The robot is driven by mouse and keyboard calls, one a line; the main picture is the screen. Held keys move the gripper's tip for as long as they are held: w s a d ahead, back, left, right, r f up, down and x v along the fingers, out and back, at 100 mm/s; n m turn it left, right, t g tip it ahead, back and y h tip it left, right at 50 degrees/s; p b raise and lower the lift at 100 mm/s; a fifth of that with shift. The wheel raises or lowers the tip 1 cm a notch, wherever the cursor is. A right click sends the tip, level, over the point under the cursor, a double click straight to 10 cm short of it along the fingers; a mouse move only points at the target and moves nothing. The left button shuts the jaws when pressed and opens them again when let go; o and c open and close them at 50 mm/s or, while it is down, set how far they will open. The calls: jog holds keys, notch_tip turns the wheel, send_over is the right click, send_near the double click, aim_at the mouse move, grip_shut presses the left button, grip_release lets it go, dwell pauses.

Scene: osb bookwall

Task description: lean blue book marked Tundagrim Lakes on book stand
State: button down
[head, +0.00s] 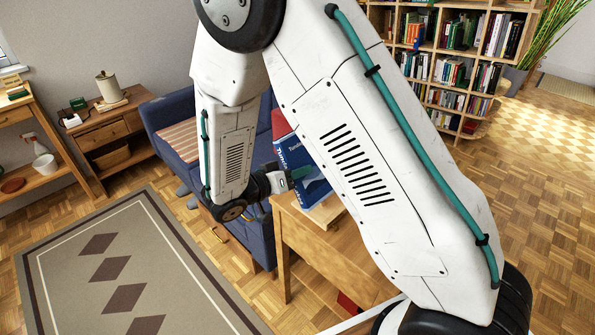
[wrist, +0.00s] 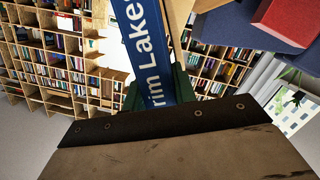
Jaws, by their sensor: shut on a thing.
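My gripper (head: 290,178) is shut on the book. In the wrist view the dark green fingers of my gripper (wrist: 157,92) press on either side of the spine. A pale wooden piece (head: 325,212), which looks like the book stand, lies under the book on the table. My arm hides much of it, and I cannot tell whether the book touches it.
The wooden table (head: 300,236) stands beside a blue sofa (head: 180,115). A red object (wrist: 287,22) shows at the upper right in the wrist view. A patterned rug (head: 120,265) covers floor at left. A full bookcase (head: 455,75) stands behind at right.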

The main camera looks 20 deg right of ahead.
aim_at(298, 191)
jog(key=shift+s+f, duration=0.15)
jog(key=shift+f, duration=0.1)
jog(key=shift+s+d+f, duration=0.2)
jog(key=shift+s+f, duration=0.1)
jog(key=shift+f, duration=0.25)
jog(key=shift+s+d+f, duration=0.15)
jog(key=shift+s+f, duration=0.2)
jog(key=shift+f, duration=0.25)
jog(key=shift+s+d+f, duration=0.15)
jog(key=shift+s+f, duration=0.2)
jog(key=shift+f, duration=0.25)
dwell(1.7)
jog(key=c, duration=1)
grip_release()
jog(key=shift+c, duration=0.2)
jog(key=shift+s+d+r, duration=0.1)
jog(key=shift+s+r, duration=0.1)
jog(key=shift+s, duration=0.15)
jog(key=s+f+v, duration=0.1)
jog(key=v, duration=0.8)
jog(key=shift+s+a+f, duration=0.2)
jog(key=shift+a, duration=0.1)
